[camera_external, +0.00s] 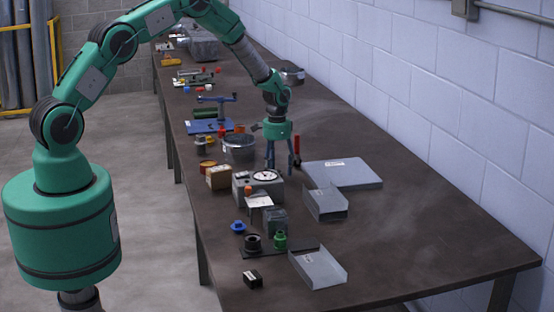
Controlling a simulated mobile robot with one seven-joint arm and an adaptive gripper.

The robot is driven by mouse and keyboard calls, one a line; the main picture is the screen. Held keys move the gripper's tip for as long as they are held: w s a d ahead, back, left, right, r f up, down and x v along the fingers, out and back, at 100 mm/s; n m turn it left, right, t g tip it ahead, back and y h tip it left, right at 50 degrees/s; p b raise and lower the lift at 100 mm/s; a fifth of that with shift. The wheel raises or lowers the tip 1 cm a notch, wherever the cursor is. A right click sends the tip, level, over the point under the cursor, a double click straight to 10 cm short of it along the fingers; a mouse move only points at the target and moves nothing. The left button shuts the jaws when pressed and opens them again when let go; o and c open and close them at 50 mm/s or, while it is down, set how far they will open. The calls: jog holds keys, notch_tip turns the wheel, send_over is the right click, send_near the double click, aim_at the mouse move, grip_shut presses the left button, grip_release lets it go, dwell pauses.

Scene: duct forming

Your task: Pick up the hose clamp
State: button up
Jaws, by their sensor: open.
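My gripper (281,163) points straight down over the middle of the long table, with its two fingers apart and nothing visible between them. A round silver band with a dark rim (239,148) sits on the table just left of my gripper and may be the hose clamp. Another round, dark metal piece (292,75) lies farther back near the wall. I cannot tell for certain which is the hose clamp. A small red piece (297,145) shows close beside the right finger.
A grey box with a dial (258,186) and a cardboard box (219,177) stand in front of my gripper. A flat grey panel (343,173) and open metal trays (318,268) lie to the right. The table's front right is clear. A block wall (440,110) runs along the right side.

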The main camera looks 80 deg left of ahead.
dwell(0.4)
jog(key=c, duration=1.2)
jog(key=shift+r, duration=5)
